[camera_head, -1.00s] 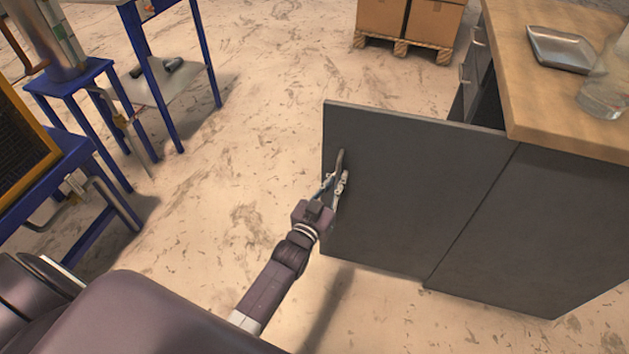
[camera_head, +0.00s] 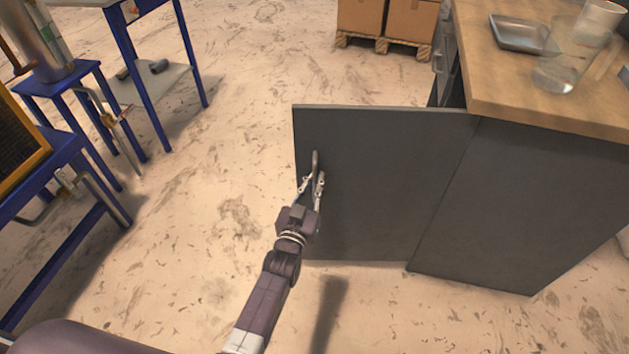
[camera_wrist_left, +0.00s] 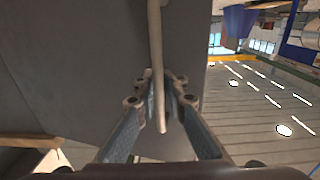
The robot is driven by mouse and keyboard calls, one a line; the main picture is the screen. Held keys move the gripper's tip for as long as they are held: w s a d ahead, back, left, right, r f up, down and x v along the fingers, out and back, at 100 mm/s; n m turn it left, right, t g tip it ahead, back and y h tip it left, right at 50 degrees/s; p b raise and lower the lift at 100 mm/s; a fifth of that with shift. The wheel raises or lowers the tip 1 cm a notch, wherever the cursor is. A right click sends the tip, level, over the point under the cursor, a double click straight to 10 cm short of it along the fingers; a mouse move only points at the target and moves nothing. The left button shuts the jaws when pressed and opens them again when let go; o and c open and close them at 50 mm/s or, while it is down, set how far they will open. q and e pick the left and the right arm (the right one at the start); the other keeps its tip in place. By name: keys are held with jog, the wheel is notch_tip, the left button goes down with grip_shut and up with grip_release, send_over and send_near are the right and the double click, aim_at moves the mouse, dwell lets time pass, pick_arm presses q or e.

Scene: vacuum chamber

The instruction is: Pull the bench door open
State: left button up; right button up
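The dark grey bench door (camera_head: 375,190) stands swung wide open from the bench (camera_head: 530,200), with its handle (camera_head: 316,163) near its free edge. My left gripper (camera_head: 312,186) is at the handle. In the left wrist view the door (camera_wrist_left: 90,70) fills the left side, and the pale bar of the handle (camera_wrist_left: 156,50) runs down between the fingertips of my left gripper (camera_wrist_left: 160,95), which are closed around it. My right gripper is not in view.
A metal tray (camera_head: 520,33) and a glass beaker (camera_head: 560,68) stand on the wooden bench top. Cardboard boxes (camera_head: 385,17) sit on a pallet behind. Blue-framed tables (camera_head: 60,180) stand at the left. The floor between them and the door is clear.

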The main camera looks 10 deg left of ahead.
pick_arm(q)
jog(key=shift+o, duration=0.3)
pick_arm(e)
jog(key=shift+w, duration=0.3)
pick_arm(q)
jog(key=shift+s, duration=0.35)
jog(key=s+a, duration=0.1)
jog(key=s, duration=1)
jog(key=shift+s, duration=0.15)
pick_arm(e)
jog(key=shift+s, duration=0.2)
